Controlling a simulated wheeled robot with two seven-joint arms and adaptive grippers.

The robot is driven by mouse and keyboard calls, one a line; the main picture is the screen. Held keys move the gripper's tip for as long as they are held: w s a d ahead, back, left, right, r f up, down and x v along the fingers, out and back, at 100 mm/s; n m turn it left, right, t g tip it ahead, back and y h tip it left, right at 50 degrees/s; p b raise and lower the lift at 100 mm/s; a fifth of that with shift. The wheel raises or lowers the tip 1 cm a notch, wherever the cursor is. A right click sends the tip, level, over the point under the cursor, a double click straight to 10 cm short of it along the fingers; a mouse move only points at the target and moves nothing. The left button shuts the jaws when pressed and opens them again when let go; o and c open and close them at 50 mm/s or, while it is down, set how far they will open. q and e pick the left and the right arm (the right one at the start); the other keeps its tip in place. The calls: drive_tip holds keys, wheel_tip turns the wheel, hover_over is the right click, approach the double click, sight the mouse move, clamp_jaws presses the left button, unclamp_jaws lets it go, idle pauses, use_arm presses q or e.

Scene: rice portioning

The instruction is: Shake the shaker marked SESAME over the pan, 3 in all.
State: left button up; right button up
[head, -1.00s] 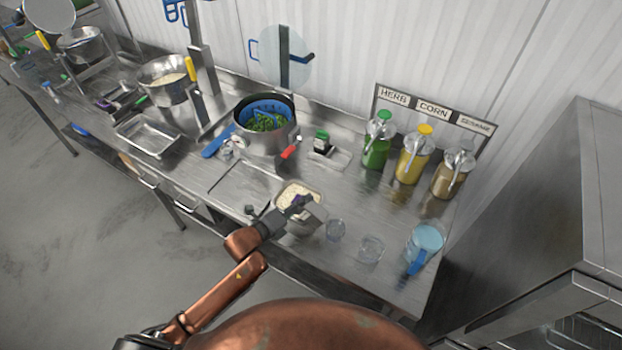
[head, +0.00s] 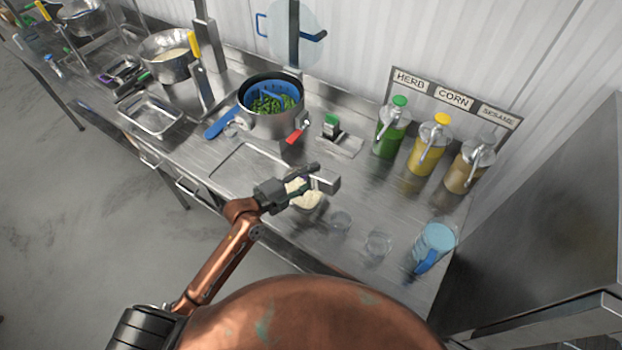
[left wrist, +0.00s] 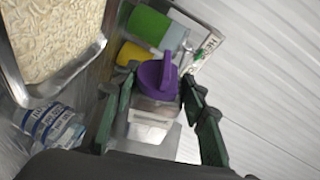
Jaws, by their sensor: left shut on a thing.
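My left gripper (head: 300,185) is shut on a small clear shaker with a purple cap (left wrist: 158,80), best seen in the left wrist view. Its label is not readable, so I cannot tell whether it says SESAME. In the head view the gripper is above the shallow metal pan of pale rice (head: 308,203) and partly hides it. In the left wrist view the rice pan (left wrist: 55,40) is at the upper left, apart from the shaker. My right gripper is not in view.
Herb, corn and sesame signs (head: 452,98) stand behind green (head: 388,138), yellow (head: 426,155) and tan (head: 463,177) dispensers. A pot with a blue strainer (head: 270,118), a green-capped shaker (head: 331,127), clear cups (head: 378,243) and a blue pitcher (head: 434,245) stand around the pan.

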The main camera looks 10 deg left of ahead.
use_arm(q)
drive_tip(key=shift+n+b, duration=0.4)
drive_tip(key=shift+w+a+r+n+h+b, duration=0.1)
drive_tip(key=shift+a+n+h+b, duration=0.1)
drive_tip(key=shift+n+b, duration=0.2)
drive_tip(key=shift+a+r+n+h+b, duration=0.1)
drive_tip(key=shift+n+h+b, duration=0.1)
drive_tip(key=shift+n+b, duration=0.2)
drive_tip(key=shift+r+n+t+h+b, duration=0.4)
drive_tip(key=shift+r+n+b, duration=0.15)
drive_tip(key=shift+n, duration=0.45)
wheel_tip(320, 180, down, 3)
drive_tip(key=b, duration=0.3)
drive_tip(key=shift+f, duration=0.1)
drive_tip(key=shift+r, duration=0.2)
